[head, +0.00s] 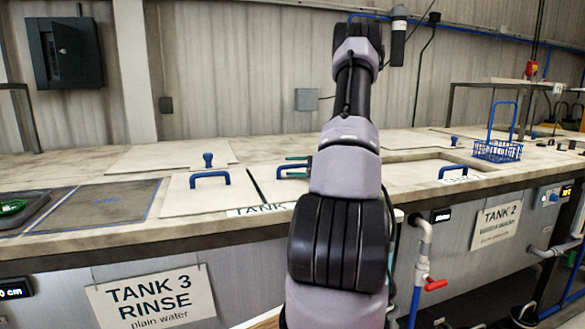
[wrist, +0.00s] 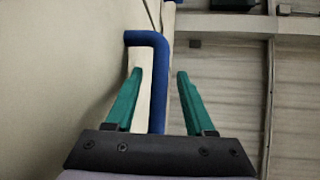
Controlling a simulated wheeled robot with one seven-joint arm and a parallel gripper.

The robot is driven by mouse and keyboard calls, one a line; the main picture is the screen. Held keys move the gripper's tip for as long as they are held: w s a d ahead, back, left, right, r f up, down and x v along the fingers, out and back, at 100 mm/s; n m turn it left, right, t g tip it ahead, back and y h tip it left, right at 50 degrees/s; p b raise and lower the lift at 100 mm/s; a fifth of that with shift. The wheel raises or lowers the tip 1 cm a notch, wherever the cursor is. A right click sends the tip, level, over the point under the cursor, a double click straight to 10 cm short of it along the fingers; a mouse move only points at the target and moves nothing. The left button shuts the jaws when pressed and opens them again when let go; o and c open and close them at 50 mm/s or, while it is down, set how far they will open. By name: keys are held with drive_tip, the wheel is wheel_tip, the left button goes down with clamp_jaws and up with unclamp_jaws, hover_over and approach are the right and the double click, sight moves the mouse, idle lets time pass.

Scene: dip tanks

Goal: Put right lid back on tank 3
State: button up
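The right lid (head: 268,186) is a pale panel with a blue handle (head: 284,170). It lies flat on the bench top over tank 3, and my arm hides its right part. The left lid (head: 195,195) lies beside it with its own blue handle (head: 210,176), with a dark narrow gap between the lids. My gripper (head: 297,166) has green fingers and is at the right lid's handle. In the wrist view the gripper (wrist: 159,72) is open, with the blue handle (wrist: 158,85) between its fingers and a visible gap on both sides.
A tank 3 sign (head: 152,300) hangs on the front. A pale panel (head: 150,157) with a blue knob (head: 208,159) lies behind the left lid. A blue wire basket (head: 497,150) stands at the right. A pipe with a red valve handle (head: 435,284) sticks out in front.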

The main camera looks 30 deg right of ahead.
drive_tip(key=v, duration=1.1)
drive_tip(key=shift+s+r, duration=0.2)
drive_tip(key=shift+s, duration=0.05)
drive_tip(key=s+a+r+n+g+y, duration=0.25)
drive_tip(key=a+r+g, duration=0.2)
drive_tip(key=a, duration=0.75)
drive_tip(key=s+a+r+n+g+y, duration=0.1)
drive_tip(key=a+r+n+g, duration=0.4)
drive_tip(key=a, duration=0.7)
drive_tip(key=s+a+r+n+h, duration=0.1)
drive_tip(key=s+a+r+h, duration=0.2)
drive_tip(key=s+a+r, duration=0.2)
drive_tip(key=s+a+r+n+t+h, duration=0.1)
drive_tip(key=s+a+r+n+h, duration=0.1)
drive_tip(key=s+a+r+h, duration=0.2)
drive_tip(key=shift+s+a+r, duration=0.4)
drive_tip(key=shift+s+a, duration=1.1)
drive_tip(key=shift+s, duration=2.6)
drive_tip(key=shift+n+t, duration=0.25)
